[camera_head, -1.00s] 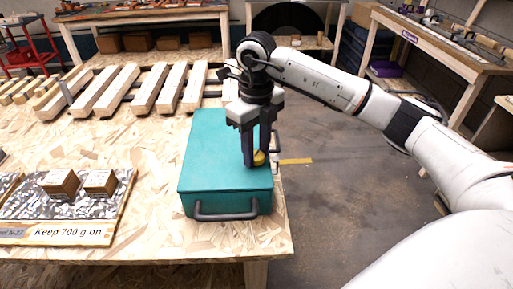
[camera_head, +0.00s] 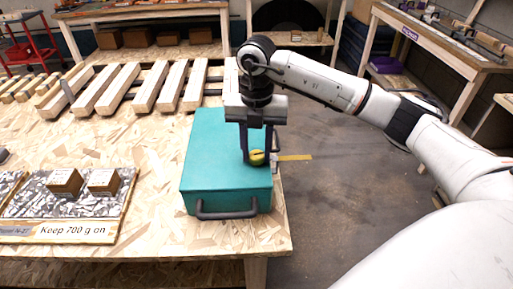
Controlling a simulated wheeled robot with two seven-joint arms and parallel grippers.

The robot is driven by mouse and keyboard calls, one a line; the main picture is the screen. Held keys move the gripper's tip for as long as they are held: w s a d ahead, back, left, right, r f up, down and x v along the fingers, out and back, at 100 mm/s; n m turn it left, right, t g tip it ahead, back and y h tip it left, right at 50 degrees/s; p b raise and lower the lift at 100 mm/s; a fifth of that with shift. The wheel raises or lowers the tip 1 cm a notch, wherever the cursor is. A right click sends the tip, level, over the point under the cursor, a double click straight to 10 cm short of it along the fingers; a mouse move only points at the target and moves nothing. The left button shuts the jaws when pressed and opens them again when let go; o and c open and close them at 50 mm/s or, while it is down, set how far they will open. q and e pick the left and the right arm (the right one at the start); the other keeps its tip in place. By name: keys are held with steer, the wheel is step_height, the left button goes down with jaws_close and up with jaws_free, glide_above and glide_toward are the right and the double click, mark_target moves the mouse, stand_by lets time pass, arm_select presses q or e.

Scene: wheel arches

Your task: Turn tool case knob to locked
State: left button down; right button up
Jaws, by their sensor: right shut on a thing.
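The tool case (camera_head: 215,165) is a teal box with a dark handle (camera_head: 226,213) on its near side. It lies at the right end of the wooden table. A yellow knob (camera_head: 257,157) sits on its top near the right edge. My right gripper (camera_head: 257,153) points straight down over the case and is shut on the knob, with a dark finger on either side. Part of the knob is hidden by the fingers. I cannot read the knob's markings. My left gripper is not in view.
A tray (camera_head: 70,231) with two small boxes and a "Keep 700 g on" label lies to the left. Wooden slats (camera_head: 145,88) lie behind the case. Open floor lies to the right.

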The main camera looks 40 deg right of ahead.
mark_target(257, 154)
steer(key=shift+m, duration=0.7)
steer(key=o, duration=1)
steer(key=shift+o, duration=0.2)
step_height(257, 154, up, 10)
steer(key=shift+r, duration=0.2)
